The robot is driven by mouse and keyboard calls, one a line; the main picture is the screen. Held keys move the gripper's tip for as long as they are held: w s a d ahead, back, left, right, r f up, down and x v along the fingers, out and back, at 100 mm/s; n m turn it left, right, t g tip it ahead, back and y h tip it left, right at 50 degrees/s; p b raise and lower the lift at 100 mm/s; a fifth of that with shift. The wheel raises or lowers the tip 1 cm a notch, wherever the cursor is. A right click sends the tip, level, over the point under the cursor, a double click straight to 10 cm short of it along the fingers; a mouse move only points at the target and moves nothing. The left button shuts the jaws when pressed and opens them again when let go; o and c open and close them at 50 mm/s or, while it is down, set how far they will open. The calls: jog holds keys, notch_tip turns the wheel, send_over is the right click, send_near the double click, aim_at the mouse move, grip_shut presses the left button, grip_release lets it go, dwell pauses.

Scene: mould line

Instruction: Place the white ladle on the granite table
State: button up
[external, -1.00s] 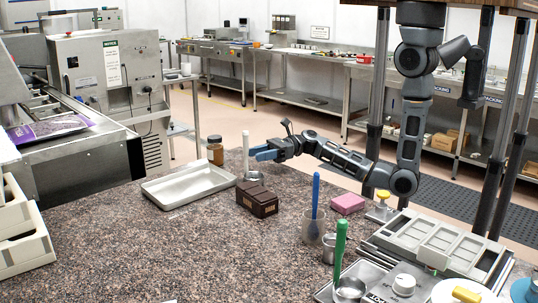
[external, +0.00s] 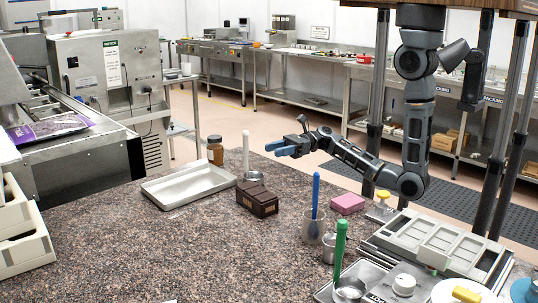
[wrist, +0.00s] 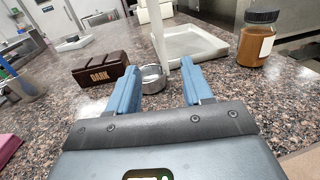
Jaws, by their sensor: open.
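The white ladle stands on the granite table (external: 150,245), its white handle (external: 245,150) upright and its metal bowl (external: 253,176) resting on the top, between the metal tray and the brown block. In the wrist view, the ladle's bowl (wrist: 153,80) lies beyond the fingertips, with the handle rising past the top edge. My gripper (external: 279,149) is open and empty, to the right of the ladle and apart from it. Its two blue fingers (wrist: 156,82) point toward the ladle in the wrist view.
A shallow metal tray (external: 165,196), an amber jar (external: 215,150) and a brown block marked DARK (wrist: 100,69) stand near the ladle. A blue-handled utensil (external: 315,195), a pink block (external: 347,203) and a green-handled ladle (external: 341,240) are farther right. The table's front middle is clear.

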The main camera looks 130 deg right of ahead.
send_near(248, 136)
jog(key=shift+w, duration=1.25)
jog(key=shift+y, duration=0.3)
jog(key=w+d, duration=0.1)
jog(key=w, duration=0.1)
jog(key=w+d, duration=0.1)
jog(key=w, duration=0.1)
jog(key=w+d, duration=0.1)
jog(key=w, duration=0.1)
jog(key=shift+w+f+p, duration=0.2)
jog(key=shift+p, duration=0.15)
jog(key=shift+w+f, duration=0.1)
jog(key=shift+w, duration=0.35)
grip_shut()
